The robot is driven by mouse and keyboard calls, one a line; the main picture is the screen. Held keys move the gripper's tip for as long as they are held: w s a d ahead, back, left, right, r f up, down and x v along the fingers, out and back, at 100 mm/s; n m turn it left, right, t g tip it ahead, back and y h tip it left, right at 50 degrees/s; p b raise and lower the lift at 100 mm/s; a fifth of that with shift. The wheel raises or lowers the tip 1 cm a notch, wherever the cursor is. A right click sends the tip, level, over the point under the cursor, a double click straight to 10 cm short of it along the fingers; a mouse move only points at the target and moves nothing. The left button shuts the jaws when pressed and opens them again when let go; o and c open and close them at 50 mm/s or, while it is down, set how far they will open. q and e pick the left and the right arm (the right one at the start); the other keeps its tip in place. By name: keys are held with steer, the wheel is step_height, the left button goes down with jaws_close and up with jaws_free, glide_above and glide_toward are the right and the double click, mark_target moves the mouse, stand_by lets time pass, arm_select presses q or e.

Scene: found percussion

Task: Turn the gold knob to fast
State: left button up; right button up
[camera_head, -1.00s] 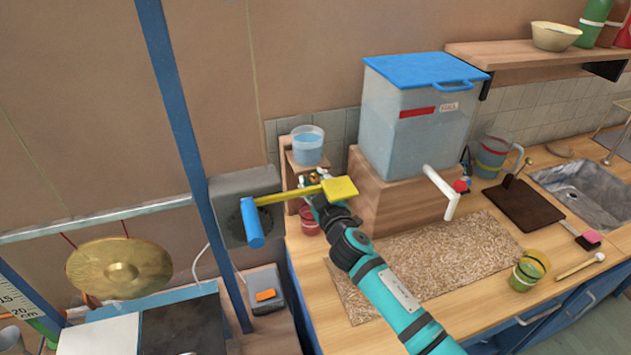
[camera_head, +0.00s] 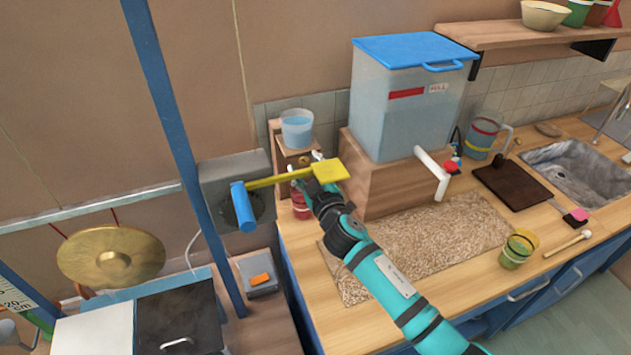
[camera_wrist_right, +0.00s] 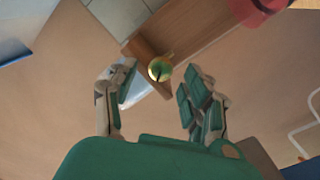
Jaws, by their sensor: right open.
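The gold knob (camera_wrist_right: 160,70) shows in the right wrist view as a small round knob with a dark mark, on a wooden block. In the head view the knob (camera_head: 304,161) is small and partly hidden, on the front of a wooden stand (camera_head: 275,150) under a clear cup. My right gripper (camera_wrist_right: 155,88) is open, with one finger on each side of the knob in the picture; I cannot tell whether they touch it. In the head view my right gripper (camera_head: 310,172) is partly behind a yellow paddle. No speed marking is legible. My left gripper is not in view.
The yellow paddle (camera_head: 331,170) on a crank with a blue handle (camera_head: 243,206) crosses close over my right gripper. The clear cup (camera_head: 297,130) stands above the knob, and a red cup (camera_head: 300,205) is below. A large blue-lidded tank (camera_head: 405,110) stands right.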

steer(key=v, duration=1.1)
